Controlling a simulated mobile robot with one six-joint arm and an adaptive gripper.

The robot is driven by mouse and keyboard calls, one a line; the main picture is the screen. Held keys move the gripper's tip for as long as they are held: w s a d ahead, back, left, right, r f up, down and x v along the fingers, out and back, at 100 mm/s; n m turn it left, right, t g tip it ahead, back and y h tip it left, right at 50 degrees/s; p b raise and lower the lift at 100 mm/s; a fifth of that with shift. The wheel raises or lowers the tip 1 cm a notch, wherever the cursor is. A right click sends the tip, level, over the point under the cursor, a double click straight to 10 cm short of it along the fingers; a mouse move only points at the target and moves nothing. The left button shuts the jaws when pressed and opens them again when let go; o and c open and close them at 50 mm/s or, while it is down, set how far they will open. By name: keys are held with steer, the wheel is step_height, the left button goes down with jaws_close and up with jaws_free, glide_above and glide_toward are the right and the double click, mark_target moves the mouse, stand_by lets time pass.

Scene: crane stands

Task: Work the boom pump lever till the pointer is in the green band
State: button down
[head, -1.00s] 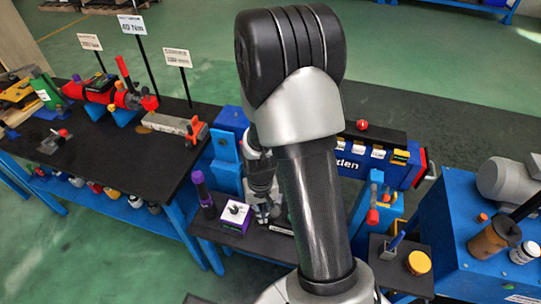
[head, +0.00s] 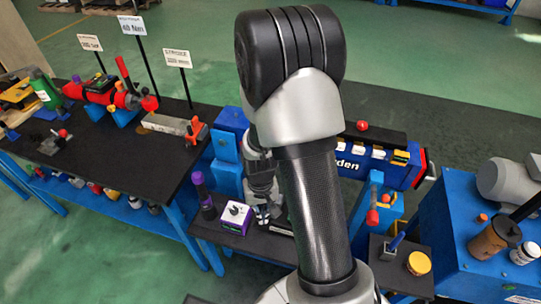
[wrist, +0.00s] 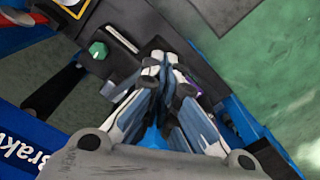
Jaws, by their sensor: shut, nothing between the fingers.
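A small purple box with a white dial face (head: 236,212) stands on the low dark shelf; its pointer and any green band are too small to read. A black upright stick with a purple grip (head: 199,187) stands left of it; I cannot tell if this is the pump lever. My gripper (head: 262,213) is just right of the dial box, pointing down near the shelf. I cannot tell if they touch. In the wrist view my gripper (wrist: 160,60) is shut and empty, with a purple patch (wrist: 191,86) partly hidden behind a finger.
A green knob (wrist: 98,50) and a black handle (wrist: 50,95) show in the wrist view. A blue post with a red knob (head: 372,216) stands right of my arm, near a yellow round cap (head: 419,263). The dark bench (head: 110,165) at left is crowded. My arm hides the shelf's middle.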

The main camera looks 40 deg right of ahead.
steer(key=shift+f+b, duration=2.5)
steer(key=shift+f, duration=0.6)
step_height(320, 180, up, 6)
steer(key=p, duration=0.6)
steer(key=shift+p, duration=0.3)
steer(key=shift+r, duration=0.15)
steer(key=shift+f+b, duration=3.6)
steer(key=shift+f, duration=1.3)
steer(key=shift+r+p, duration=3.7)
steer(key=shift+r, duration=1.15)
